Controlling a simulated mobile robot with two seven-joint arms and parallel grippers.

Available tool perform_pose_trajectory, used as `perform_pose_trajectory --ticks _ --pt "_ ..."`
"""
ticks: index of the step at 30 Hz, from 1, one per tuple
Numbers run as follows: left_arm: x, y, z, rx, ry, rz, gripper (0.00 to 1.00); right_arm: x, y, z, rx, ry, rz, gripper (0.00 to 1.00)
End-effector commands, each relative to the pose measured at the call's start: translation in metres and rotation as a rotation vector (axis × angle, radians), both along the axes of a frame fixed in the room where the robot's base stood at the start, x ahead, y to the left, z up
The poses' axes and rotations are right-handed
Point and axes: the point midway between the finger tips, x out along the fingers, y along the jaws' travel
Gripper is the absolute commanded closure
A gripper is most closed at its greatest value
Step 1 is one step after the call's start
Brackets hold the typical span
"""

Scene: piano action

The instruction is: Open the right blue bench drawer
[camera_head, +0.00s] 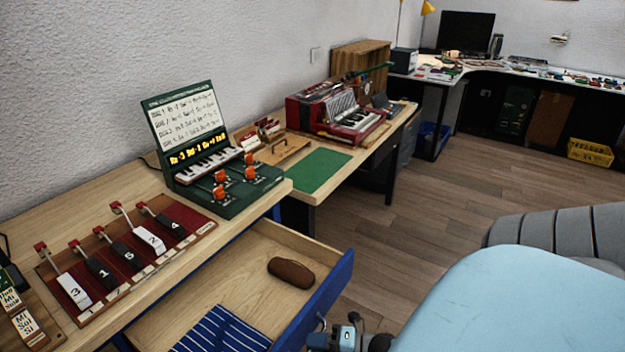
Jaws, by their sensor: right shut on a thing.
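The blue-fronted bench drawer (318,300) stands pulled out from under the wooden bench, so its pale wooden inside shows. A brown oval case (291,272) and a blue striped cloth (222,332) lie in it. My right gripper (322,322) is at the outer side of the blue front, near the bottom of the view. It is shut on the drawer's handle, which is mostly hidden by the gripper and the front. My left gripper is not in view.
On the bench stand a red tray of numbered levers (190,221), a green box with an open lid (240,198) and a red accordion (345,115). A grey padded seat (530,229) is at the right. Wooden floor (420,190) is clear beyond the drawer.

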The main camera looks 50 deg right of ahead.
Motion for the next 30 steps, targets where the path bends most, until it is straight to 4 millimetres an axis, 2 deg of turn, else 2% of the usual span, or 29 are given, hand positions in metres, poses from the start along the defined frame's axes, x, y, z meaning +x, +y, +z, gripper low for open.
perform_pose_trajectory --ticks 5,6,9,20,23,30 --pt "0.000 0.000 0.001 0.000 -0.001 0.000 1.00 0.000 0.000 0.000 0.001 -0.001 0.001 1.00" --pt "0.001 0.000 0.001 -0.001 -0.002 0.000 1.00 0.000 0.000 0.000 0.001 -0.001 0.001 0.81" --pt "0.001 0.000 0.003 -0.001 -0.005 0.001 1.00 0.000 0.000 0.000 0.001 -0.001 0.001 0.63" --pt "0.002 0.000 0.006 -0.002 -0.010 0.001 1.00 -0.006 -0.003 0.001 0.000 0.001 0.000 0.63" --pt "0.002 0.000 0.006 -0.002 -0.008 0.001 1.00 -0.019 -0.009 0.002 0.000 0.004 0.000 0.63" --pt "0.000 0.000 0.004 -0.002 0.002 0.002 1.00 -0.067 -0.034 0.007 0.000 0.004 -0.002 0.63"
